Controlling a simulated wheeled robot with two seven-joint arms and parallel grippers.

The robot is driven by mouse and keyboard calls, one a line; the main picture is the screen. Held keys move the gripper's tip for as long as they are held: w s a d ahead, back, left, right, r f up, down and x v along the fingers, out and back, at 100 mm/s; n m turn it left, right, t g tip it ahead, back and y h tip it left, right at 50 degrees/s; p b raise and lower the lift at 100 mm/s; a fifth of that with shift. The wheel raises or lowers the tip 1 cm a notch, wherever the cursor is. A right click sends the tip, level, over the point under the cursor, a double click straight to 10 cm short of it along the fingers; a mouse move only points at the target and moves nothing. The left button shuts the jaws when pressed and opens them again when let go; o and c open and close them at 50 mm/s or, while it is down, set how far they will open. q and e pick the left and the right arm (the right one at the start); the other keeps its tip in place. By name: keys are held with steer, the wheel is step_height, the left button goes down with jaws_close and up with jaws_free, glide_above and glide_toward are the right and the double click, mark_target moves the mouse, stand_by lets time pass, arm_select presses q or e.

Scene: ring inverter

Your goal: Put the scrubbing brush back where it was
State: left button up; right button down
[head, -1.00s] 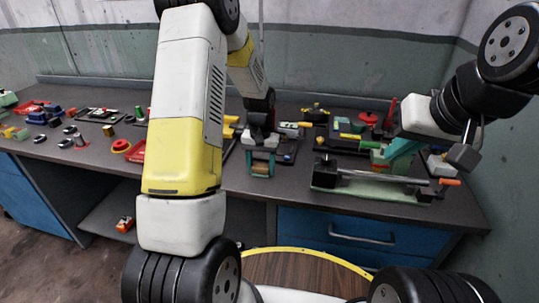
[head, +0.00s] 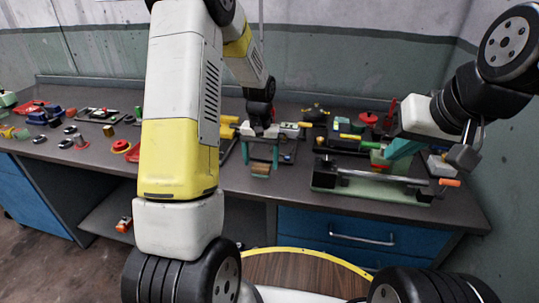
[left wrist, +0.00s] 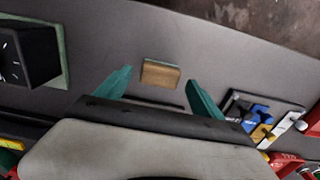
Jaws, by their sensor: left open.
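The scrubbing brush appears to be the small tan wooden block (head: 261,169) lying on the bench near its front edge. It also shows in the left wrist view (left wrist: 160,74), with its bristles not clearly visible. My left gripper (head: 262,157) is open, its teal fingers apart on either side of the block, with clear gaps in the left wrist view. My right gripper (head: 391,158) is over the right part of the bench, by the green-based device. Its teal fingers overlap, so its opening is unclear.
A green-based device with a metal rod and orange tip (head: 375,185) stands at the right front. A dark tray with coloured tools (left wrist: 262,118) lies beside the left gripper. Red, blue and yellow parts lie at the far left. The bench is clear around the block.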

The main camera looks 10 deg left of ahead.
arm_select(q)
step_height(320, 180, up, 9)
step_height(320, 180, up, 6)
steer(key=t, duration=0.1)
glide_above(261, 166)
steer(key=s, duration=0.4)
steer(key=s+d+r+t+h, duration=0.1)
steer(key=s+r, duration=0.3)
steer(key=s, duration=0.6)
steer(key=s+d+r+t+h, duration=0.1)
steer(key=s+r+t, duration=0.3)
steer(key=s, duration=0.6)
steer(key=shift+s+r, duration=0.15)
steer(key=shift+r, duration=0.65)
steer(key=shift+d, duration=0.1)
